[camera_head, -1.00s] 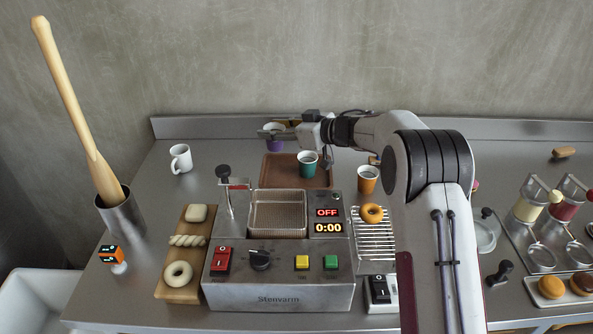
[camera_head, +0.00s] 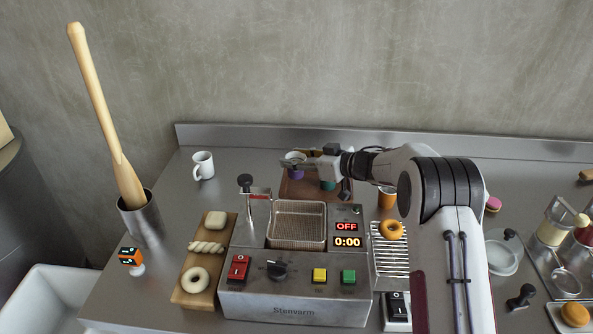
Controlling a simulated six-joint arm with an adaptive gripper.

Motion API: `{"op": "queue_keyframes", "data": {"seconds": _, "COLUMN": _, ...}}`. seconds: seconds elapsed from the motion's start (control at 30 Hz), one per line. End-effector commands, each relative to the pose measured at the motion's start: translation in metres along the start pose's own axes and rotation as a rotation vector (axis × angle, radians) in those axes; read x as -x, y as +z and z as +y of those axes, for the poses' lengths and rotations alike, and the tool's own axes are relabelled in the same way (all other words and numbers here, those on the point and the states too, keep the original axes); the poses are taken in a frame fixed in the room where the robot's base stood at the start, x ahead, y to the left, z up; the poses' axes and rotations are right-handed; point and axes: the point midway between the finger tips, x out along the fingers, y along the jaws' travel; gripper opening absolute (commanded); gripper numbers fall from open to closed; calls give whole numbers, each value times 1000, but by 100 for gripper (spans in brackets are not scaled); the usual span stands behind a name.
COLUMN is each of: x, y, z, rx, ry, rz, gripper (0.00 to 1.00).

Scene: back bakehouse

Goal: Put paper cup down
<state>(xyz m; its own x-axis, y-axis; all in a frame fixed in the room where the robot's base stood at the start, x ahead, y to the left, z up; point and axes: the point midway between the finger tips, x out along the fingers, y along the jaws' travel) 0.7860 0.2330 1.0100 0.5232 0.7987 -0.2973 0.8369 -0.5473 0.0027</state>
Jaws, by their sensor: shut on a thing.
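A purple paper cup (camera_head: 297,173) is at the back left of the brown tray (camera_head: 290,193). My gripper (camera_head: 297,162) comes in from the right and is shut on it near its rim. The cup looks upright and low over the tray, but I cannot tell whether its base touches. A teal cup (camera_head: 328,186) stands on the tray to its right, partly hidden by my gripper. An orange cup (camera_head: 387,198) stands farther right, off the tray, partly hidden by my arm.
The fryer (camera_head: 293,310) with its basket (camera_head: 297,230) stands in front of the tray. A white mug (camera_head: 203,166) is at the back left. A doughnut (camera_head: 391,230) lies on a wire rack (camera_head: 388,260). The counter between mug and tray is clear.

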Motion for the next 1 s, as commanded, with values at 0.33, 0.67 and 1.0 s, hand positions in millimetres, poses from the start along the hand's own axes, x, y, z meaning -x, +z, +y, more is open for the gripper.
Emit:
{"op": "queue_keyframes", "data": {"seconds": 0.33, "x": -1, "y": 4, "z": 0, "rx": 0, "ry": 0, "rz": 1, "gripper": 30}}
{"op": "queue_keyframes", "data": {"seconds": 0.67, "x": -8, "y": 25, "z": 0, "rx": -2, "ry": 0, "rz": -1, "gripper": 30}}
{"op": "queue_keyframes", "data": {"seconds": 1.0, "x": -12, "y": 39, "z": 0, "rx": 1, "ry": 1, "rz": 1, "gripper": 30}}
